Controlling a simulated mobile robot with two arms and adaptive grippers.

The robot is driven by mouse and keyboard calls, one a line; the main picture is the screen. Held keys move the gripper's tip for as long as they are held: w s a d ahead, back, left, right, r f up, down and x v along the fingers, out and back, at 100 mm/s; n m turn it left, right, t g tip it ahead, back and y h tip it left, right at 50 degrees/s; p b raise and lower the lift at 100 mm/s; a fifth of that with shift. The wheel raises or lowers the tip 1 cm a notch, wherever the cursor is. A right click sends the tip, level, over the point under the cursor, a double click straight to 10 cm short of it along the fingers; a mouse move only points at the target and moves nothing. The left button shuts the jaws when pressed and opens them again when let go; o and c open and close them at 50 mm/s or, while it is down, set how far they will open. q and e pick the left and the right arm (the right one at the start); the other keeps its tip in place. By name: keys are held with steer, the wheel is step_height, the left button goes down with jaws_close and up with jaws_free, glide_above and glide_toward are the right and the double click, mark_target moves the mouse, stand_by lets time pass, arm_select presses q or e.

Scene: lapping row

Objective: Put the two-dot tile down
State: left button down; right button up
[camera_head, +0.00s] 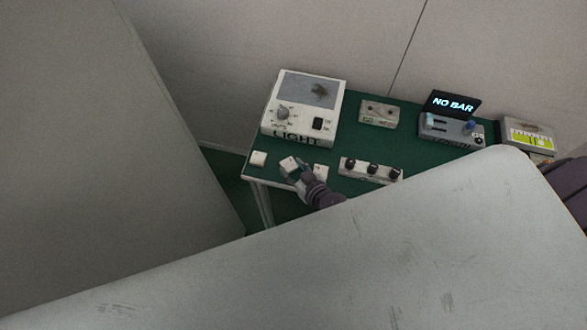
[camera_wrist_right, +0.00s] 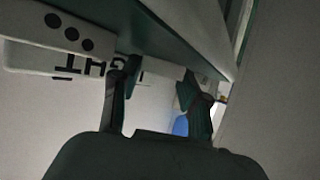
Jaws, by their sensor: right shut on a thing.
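My right gripper (camera_head: 301,168) is shut on a small white tile (camera_head: 289,164) at the green table's front left. The tile looks tilted; its dots cannot be read, and I cannot tell if it touches the table. A white tile (camera_head: 258,158) lies at the left corner, and another (camera_head: 320,172) sits just right of the gripper, partly hidden by it. In the right wrist view, the gripper fingers (camera_wrist_right: 155,80) stand apart and the held tile is not clear. A white piece with three black dots (camera_wrist_right: 70,33) shows at the upper left there. My left gripper is not in view.
On the green table (camera_head: 222,98) stand the LIGHT box (camera_head: 299,128), a small grey box (camera_head: 379,113), a three-knob strip (camera_head: 371,170), a NO BAR display (camera_head: 452,103) and a gauge (camera_head: 529,135). A large pale surface (camera_head: 330,255) hides the table's front right.

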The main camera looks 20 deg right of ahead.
steer(key=shift+f, duration=0.25)
steer(key=o, duration=1.2)
steer(key=shift+r, duration=0.1)
steer(key=shift+c, duration=0.2)
steer(key=shift+r, duration=0.15)
steer(key=v, duration=1.2)
